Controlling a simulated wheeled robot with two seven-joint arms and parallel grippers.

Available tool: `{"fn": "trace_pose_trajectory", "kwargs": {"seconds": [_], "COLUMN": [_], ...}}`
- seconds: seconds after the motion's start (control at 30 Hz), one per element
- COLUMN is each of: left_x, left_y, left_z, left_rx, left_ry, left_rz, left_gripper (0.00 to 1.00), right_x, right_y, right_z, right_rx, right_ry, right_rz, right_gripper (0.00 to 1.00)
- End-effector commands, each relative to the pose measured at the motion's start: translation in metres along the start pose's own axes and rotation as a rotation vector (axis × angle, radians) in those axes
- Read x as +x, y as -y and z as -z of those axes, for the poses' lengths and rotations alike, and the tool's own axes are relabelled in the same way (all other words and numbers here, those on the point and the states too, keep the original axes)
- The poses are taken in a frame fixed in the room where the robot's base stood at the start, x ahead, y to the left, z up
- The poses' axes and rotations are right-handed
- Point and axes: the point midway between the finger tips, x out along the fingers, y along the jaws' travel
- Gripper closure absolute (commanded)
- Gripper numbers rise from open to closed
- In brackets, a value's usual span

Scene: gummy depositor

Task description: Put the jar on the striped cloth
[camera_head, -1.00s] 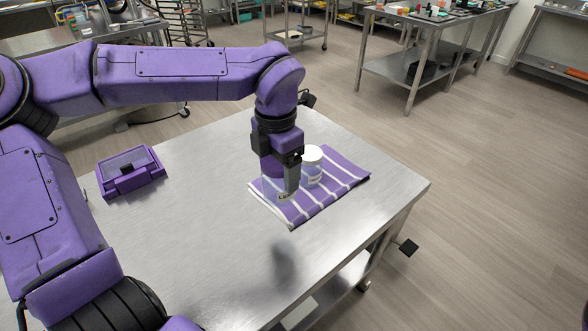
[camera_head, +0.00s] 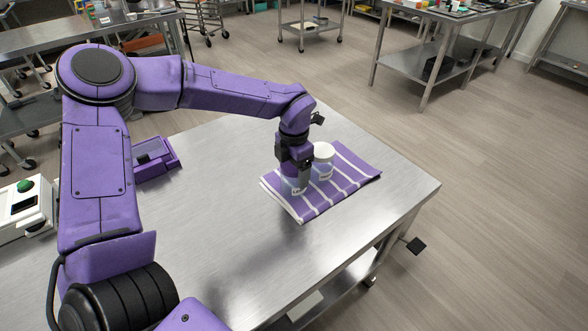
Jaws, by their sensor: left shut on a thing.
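The purple cloth with white stripes (camera_head: 340,185) lies flat near the far right part of the steel table. My left gripper (camera_head: 296,174) points down over the cloth's left part and is shut on a clear jar with a label (camera_head: 298,188). The fingers hide much of this jar. It looks upright and low at the cloth; I cannot tell whether its base touches. A second jar with a white lid (camera_head: 323,152) stands upright on the cloth, just right of and behind the gripper. My right gripper is out of view.
A purple tray-like device (camera_head: 155,160) sits at the table's left, partly behind my arm. A white box with a green button (camera_head: 28,190) is at the far left. The steel table (camera_head: 230,220) is clear in front of the cloth.

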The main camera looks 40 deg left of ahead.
Motion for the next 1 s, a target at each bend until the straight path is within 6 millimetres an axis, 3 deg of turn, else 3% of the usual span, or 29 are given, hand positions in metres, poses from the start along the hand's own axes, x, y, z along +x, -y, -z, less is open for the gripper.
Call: {"fn": "trace_pose_trajectory", "kwargs": {"seconds": [0.37, 0.4, 0.43, 0.73, 0.87, 1.0], "left_x": [0.014, 0.013, 0.014, 0.004, -0.021, -0.06], "left_y": [0.001, 0.001, 0.001, 0.0, 0.0, 0.0], "left_z": [0.002, 0.002, 0.002, 0.001, -0.001, -0.001], "left_rx": [0.001, 0.001, 0.0, 0.0, -0.001, -0.001], "left_ry": [-0.005, -0.006, -0.008, -0.002, 0.004, 0.004], "left_rz": [0.002, 0.002, 0.002, 0.0, -0.001, -0.001], "left_gripper": [0.56, 0.11, 0.02, 0.0, 0.0, 0.0], "right_x": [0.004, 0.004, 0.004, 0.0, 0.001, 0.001], "right_y": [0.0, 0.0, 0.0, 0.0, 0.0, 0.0], "right_z": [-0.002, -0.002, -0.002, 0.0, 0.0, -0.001], "right_rx": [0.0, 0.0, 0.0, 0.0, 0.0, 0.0], "right_ry": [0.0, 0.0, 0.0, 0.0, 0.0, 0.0], "right_rz": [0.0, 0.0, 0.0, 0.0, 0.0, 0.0], "right_gripper": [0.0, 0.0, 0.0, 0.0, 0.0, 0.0]}}
